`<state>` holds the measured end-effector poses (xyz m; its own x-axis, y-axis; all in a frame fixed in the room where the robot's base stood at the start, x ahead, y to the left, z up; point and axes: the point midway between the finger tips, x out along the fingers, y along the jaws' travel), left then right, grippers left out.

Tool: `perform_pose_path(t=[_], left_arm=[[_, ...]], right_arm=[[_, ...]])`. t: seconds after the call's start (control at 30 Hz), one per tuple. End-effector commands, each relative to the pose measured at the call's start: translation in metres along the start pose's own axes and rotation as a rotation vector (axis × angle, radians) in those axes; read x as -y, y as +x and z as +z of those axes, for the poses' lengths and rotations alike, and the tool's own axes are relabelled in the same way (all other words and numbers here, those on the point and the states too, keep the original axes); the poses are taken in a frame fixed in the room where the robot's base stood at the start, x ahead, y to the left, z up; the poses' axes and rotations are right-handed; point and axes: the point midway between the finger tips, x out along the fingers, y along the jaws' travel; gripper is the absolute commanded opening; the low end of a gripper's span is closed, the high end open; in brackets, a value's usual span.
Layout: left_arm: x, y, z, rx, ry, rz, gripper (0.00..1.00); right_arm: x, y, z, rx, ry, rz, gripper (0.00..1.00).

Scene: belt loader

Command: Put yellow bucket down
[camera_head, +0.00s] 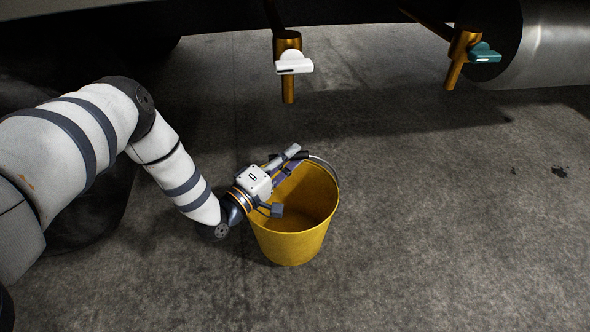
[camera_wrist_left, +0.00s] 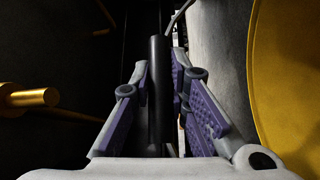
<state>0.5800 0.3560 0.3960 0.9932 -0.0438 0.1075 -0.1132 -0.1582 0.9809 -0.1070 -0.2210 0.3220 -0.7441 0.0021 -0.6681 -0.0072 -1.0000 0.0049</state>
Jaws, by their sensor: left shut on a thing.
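The yellow bucket (camera_head: 292,243) is upright and empty inside in the head view, in the lower middle. Its side also shows at the right of the left wrist view (camera_wrist_left: 285,80). My left gripper (camera_head: 286,170) is over the bucket's upper left rim, shut on the bucket's handle. In the left wrist view the handle's black grip (camera_wrist_left: 160,90) lies between the purple finger pads, with a thin wire running up from it. I cannot tell whether the bucket's base touches the floor. My right gripper is not in view.
Concrete floor (camera_head: 430,240) is clear to the right of the bucket. Above hang a brass valve with a white handle (camera_head: 294,63) and another with a teal handle (camera_head: 485,53). A grey cylinder (camera_head: 550,45) is at the top right, and a dark overhead body spans the top.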

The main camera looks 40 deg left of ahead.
Motion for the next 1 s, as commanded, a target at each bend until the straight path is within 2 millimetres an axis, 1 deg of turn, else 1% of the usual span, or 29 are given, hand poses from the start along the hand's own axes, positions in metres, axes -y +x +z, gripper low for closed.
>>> perform_pose_path(t=[0.03, 0.23, 0.33, 0.5, 0.57, 0.77, 0.9, 0.93, 1.0], left_arm=[[0.01, 0.004, -0.001, 0.0, 0.0, 0.0, 0.0], [0.019, 0.011, -0.004, 0.0, 0.0, 0.003, 0.0], [0.03, 0.015, -0.005, 0.0, 0.0, 0.001, 0.0], [0.054, 0.012, 0.0, 0.001, 0.0, 0.001, 0.0], [0.056, 0.012, 0.0, 0.0, 0.0, 0.003, 0.0], [0.053, 0.012, -0.001, 0.0, 0.0, 0.004, 0.0], [0.058, 0.011, 0.0, 0.0, 0.0, 0.003, 0.0], [0.058, 0.011, 0.0, 0.001, 0.0, 0.0, 0.22], [0.058, 0.011, 0.0, 0.001, 0.0, 0.001, 0.36]], right_arm=[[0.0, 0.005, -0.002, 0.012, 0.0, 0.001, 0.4], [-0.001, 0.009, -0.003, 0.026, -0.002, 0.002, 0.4], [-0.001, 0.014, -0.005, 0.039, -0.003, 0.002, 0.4], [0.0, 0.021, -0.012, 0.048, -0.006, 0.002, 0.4], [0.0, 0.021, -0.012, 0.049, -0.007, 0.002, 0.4], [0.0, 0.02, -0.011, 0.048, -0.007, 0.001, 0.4], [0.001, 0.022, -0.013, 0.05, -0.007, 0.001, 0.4], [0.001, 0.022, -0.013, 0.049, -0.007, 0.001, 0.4], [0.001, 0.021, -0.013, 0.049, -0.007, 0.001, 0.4]])
